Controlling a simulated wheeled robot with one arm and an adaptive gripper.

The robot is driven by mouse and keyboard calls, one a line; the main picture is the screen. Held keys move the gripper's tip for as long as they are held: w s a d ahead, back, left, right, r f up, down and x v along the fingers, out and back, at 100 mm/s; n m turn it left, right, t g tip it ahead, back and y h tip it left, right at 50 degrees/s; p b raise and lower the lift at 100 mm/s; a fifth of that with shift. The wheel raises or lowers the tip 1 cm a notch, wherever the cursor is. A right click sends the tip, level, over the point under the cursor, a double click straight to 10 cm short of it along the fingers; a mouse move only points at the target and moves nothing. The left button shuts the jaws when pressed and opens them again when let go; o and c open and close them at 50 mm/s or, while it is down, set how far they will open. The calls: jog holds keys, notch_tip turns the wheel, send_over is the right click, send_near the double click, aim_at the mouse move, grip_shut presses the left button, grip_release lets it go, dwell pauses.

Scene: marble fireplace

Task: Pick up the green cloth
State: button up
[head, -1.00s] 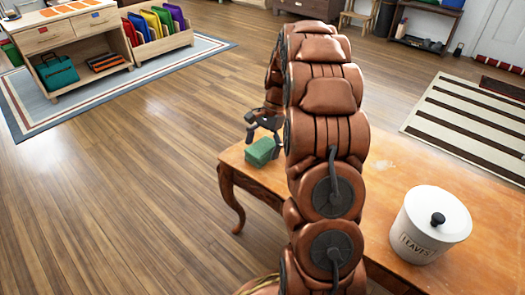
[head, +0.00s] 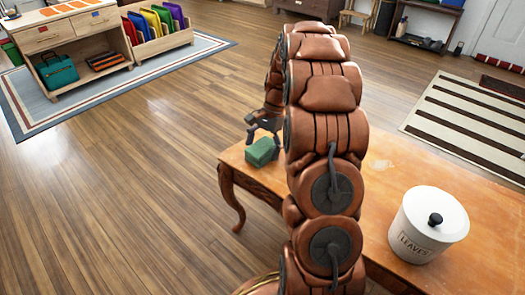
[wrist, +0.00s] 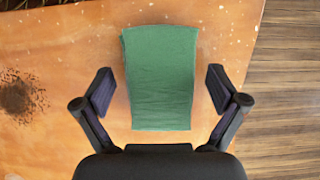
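The green cloth (head: 261,152) is a small folded block lying on the left end of the wooden table (head: 455,170). In the wrist view the cloth (wrist: 160,78) lies flat on the orange-brown tabletop, centred between the two fingers. My gripper (wrist: 160,92) is open, with a finger on each side of the cloth and a gap on both sides. In the head view my gripper (head: 263,127) is just above the cloth, partly hidden behind my arm. The height between fingers and cloth is hard to judge.
A white canister (head: 428,225) labelled "LEAVES" with a black knob stands at the table's right. The table edge is close to the cloth, with wood floor (wrist: 288,90) beyond. A shelf (head: 80,45) and a striped rug (head: 470,115) are farther off.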

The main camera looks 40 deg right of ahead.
aim_at(261, 149)
jog(key=c, duration=1.1)
jog(key=shift+r+b, duration=0.1)
jog(key=shift+b, duration=0.5)
jog(key=r+p, duration=0.1)
jog(key=r, duration=0.2)
jog(key=r+p, duration=0.1)
jog(key=shift+s+d+r+p, duration=0.25)
jog(key=shift+s+p, duration=0.05)
jog(key=shift+p, duration=0.05)
jog(key=s+d+p, duration=0.1)
jog(key=s+d, duration=0.2)
jog(key=s, duration=0.1)
jog(key=s+d+p, duration=0.1)
jog(key=s+d, duration=0.2)
jog(key=s+d+r+p, duration=0.1)
jog(key=s+d, duration=0.2)
jog(key=s, duration=0.1)
jog(key=shift+s+d+p, duration=0.3)
jog(key=shift+d, duration=0.1)
